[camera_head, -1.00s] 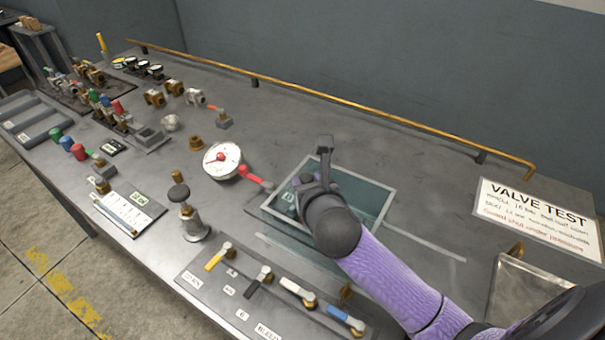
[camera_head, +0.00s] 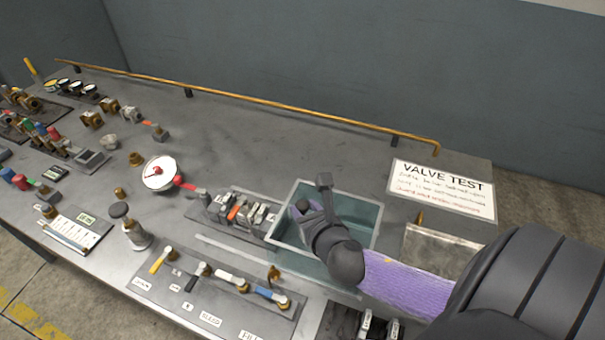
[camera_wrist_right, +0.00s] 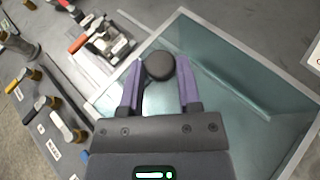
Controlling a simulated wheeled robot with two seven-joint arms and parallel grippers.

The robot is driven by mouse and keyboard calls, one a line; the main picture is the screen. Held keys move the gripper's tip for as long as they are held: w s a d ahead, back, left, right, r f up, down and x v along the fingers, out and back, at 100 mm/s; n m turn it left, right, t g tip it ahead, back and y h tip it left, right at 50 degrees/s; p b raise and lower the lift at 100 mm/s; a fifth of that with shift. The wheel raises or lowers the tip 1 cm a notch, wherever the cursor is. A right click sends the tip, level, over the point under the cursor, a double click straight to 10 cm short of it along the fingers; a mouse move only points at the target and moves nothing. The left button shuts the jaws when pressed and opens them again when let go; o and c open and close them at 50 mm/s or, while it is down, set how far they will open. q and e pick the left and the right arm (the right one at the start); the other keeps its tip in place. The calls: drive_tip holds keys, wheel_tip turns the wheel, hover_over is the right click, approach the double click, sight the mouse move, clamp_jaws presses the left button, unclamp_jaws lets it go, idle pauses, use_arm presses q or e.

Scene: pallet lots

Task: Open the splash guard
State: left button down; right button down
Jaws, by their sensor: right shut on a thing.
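The splash guard (camera_head: 356,214) is a clear, teal-tinted panel in a light frame. It sits over the right part of the bench's middle and fills much of the right wrist view (camera_wrist_right: 232,85). Its dark round knob (camera_wrist_right: 160,65) is between the purple fingers of my right gripper (camera_head: 306,208). The right gripper (camera_wrist_right: 160,85) is shut on this knob. My right wrist hides part of the guard in the head view. My left gripper is out of view.
A lever panel (camera_head: 205,290) is in front.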

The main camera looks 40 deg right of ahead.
drive_tip(key=shift+c, duration=1.5)
unclamp_jaws()
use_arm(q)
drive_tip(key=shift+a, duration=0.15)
use_arm(e)
drive_tip(key=shift+s+a+r, duration=0.15)
drive_tip(key=shift+s+r, duration=0.05)
drive_tip(key=shift+s, duration=0.15)
drive_tip(key=p+v, duration=0.2)
drive_tip(key=v, duration=0.7)
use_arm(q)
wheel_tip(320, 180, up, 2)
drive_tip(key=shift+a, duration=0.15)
use_arm(e)
drive_tip(key=shift+s+f, duration=0.1)
